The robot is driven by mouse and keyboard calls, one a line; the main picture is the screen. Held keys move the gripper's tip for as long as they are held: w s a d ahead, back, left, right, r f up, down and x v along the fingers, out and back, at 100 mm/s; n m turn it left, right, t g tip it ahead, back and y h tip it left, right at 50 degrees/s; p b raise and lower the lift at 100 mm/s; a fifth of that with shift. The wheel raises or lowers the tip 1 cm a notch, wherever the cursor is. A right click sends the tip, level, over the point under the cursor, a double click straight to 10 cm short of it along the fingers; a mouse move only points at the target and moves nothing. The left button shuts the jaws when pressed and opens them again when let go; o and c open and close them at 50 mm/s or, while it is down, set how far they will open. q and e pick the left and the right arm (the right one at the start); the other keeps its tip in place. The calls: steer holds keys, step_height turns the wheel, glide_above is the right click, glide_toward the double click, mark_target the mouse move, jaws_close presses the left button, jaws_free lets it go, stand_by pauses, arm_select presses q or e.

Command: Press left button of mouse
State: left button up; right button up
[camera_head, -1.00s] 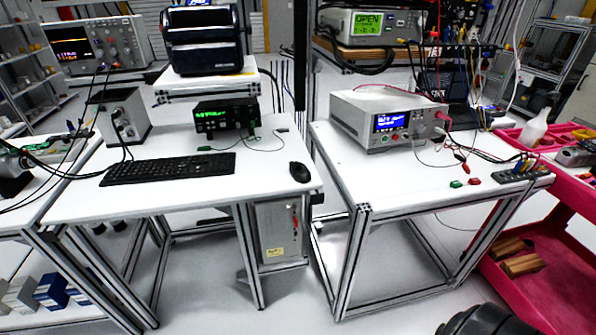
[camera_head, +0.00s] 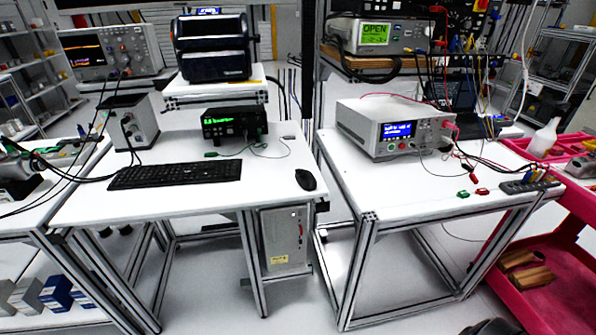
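A black computer mouse (camera_head: 306,180) lies on the white left table (camera_head: 225,192), near its right edge. A black keyboard (camera_head: 175,174) lies to the left of the mouse with a gap of bare tabletop between them. The mouse's separate buttons are too small to make out. Neither of my grippers shows in the head view. A small dark rounded shape at the bottom edge, right of middle, may be part of my own body.
A small black instrument (camera_head: 234,123) with green digits stands behind the keyboard, with thin leads on the table. A white power supply (camera_head: 396,127) stands on the right table (camera_head: 400,185). A narrow gap separates the two tables. A pink cart (camera_head: 545,285) stands at right.

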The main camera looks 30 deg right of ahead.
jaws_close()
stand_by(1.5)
